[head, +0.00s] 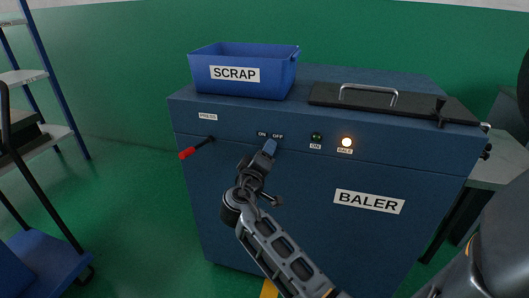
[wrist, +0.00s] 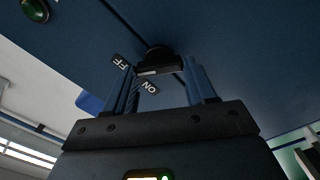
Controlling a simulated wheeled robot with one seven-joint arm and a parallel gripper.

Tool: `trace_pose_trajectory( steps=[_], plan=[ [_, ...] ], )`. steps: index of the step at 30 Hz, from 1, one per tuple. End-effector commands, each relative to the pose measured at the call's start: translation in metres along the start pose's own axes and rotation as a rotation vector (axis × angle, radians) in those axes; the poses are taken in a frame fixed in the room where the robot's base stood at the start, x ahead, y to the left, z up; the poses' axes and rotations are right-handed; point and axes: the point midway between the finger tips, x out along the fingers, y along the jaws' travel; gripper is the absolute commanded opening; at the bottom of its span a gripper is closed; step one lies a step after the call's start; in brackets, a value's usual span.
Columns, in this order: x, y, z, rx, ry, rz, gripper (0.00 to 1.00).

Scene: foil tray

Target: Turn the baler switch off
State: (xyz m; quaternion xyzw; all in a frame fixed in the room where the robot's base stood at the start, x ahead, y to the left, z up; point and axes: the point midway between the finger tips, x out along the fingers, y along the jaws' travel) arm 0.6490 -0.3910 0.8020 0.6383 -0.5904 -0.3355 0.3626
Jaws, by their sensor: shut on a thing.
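The blue baler (head: 270,205) stands ahead with ON and OFF labels on its front panel. Its black switch knob shows in the wrist view (wrist: 159,60), with a pale mark on it and the ON and OFF labels beside it. My gripper (head: 270,147) is at the panel, at the OFF label, and hides the knob in the head view. In the wrist view, my gripper (wrist: 160,76) has its two blue fingers on either side of the knob, shut on it. The BALE lamp (head: 347,141) glows; the green ON lamp (head: 316,136) looks dim.
A red-tipped PRESS lever (head: 197,148) sticks out left of the switch. A blue SCRAP bin (head: 240,72) and a dark lid with a metal handle (head: 370,93) are on top of the baler. A shelf rack (head: 25,77) and a cart (head: 45,262) stand at left.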

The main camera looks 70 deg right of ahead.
Motion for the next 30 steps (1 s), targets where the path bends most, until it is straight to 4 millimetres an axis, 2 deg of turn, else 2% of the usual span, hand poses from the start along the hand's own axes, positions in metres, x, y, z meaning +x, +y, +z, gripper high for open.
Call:
trace_pose_trajectory(
  steps=[17, 18, 25, 30],
  plan=[
    [-0.0006, -0.0011, -0.0004, -0.032, 0.002, -0.001, 0.25],
    [-0.0006, -0.0011, -0.0005, -0.032, 0.002, -0.002, 0.59],
    [-0.0003, -0.0007, -0.0002, -0.030, 0.001, -0.001, 0.81],
    [-0.0002, -0.0005, -0.0002, -0.029, 0.001, 0.000, 0.81]
  ],
)
